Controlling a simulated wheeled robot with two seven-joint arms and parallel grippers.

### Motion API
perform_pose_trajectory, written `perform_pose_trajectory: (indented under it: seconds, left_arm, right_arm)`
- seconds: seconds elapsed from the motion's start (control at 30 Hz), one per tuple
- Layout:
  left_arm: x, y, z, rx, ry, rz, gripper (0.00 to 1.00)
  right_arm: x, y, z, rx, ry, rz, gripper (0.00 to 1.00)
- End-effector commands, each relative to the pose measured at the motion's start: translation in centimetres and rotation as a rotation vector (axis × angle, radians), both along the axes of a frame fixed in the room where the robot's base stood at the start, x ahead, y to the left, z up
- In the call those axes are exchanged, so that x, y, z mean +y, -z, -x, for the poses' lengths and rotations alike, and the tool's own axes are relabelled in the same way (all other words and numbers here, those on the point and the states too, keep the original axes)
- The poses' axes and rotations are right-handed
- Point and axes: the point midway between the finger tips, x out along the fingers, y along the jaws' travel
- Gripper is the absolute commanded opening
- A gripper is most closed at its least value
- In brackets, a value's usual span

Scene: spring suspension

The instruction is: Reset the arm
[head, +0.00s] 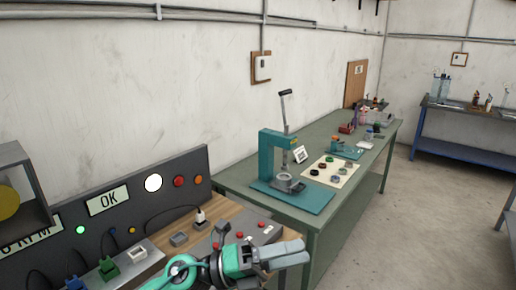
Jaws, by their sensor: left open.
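My left gripper (303,253) is at the bottom middle of the head view, with its teal and black wrist behind it. Its two grey fingers point right, and it is open with nothing seen between them. It is in front of the wooden bench's right end, near the green table's front corner. A teal press (270,158) with a raised black-knobbed lever (285,110) stands on the green table (330,205), beyond the gripper and apart from it. My right gripper is not in view.
A control panel (130,205) reading OK, with lit lamps, stands at the left behind the wooden bench (183,255). A pale mat (325,172) with several small coloured rings lies right of the press. A blue bench (450,135) stands at the far right. The floor (430,220) between is clear.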

Motion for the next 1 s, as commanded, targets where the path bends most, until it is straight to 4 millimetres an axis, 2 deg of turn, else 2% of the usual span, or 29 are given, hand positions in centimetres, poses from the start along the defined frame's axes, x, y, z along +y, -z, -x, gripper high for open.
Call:
perform_pose_trajectory:
  seconds: [0.13, 0.27, 0.37, 0.47, 0.57, 0.67, 0.77, 0.8, 0.9, 1.0]
  left_arm:
    - [3.0, -1.4, -2.4, 0.27, -0.177, 0.261, 0.55]
    - [6.9, -0.4, -5.0, 0.522, -0.348, 0.45, 0.55]
    - [10.3, 2.0, -6.7, 0.725, -0.488, 0.57, 0.55]
    - [13.9, 5.6, -7.6, 0.935, -0.636, 0.67, 0.55]
    - [17.3, 10.2, -7.5, 1.151, -0.787, 0.746, 0.55]
    - [20.4, 15.4, -6.2, 1.373, -0.941, 0.799, 0.55]
    - [23.0, 20.7, -3.4, 1.597, -1.098, 0.825, 0.55]
    - [23.9, 22.7, -2.0, 1.686, -1.16, 0.828, 0.55]
    - [25.7, 27.2, 2.1, 1.893, -1.304, 0.819, 0.55]
    - [26.8, 30.4, 6.2, 2.063, -1.42, 0.791, 0.55]
  right_arm:
    - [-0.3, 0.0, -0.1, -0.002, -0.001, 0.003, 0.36]
    - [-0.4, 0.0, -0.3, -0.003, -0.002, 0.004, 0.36]
    - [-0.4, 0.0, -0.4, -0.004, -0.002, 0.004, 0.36]
    - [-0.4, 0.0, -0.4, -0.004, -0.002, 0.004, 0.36]
    - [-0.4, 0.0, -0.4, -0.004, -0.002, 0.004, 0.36]
    - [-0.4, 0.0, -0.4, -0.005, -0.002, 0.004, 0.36]
    - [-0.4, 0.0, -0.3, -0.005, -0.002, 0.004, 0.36]
    - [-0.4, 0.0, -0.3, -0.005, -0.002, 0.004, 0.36]
    - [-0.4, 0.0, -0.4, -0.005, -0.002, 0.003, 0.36]
    - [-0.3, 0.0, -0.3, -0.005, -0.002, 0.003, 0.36]
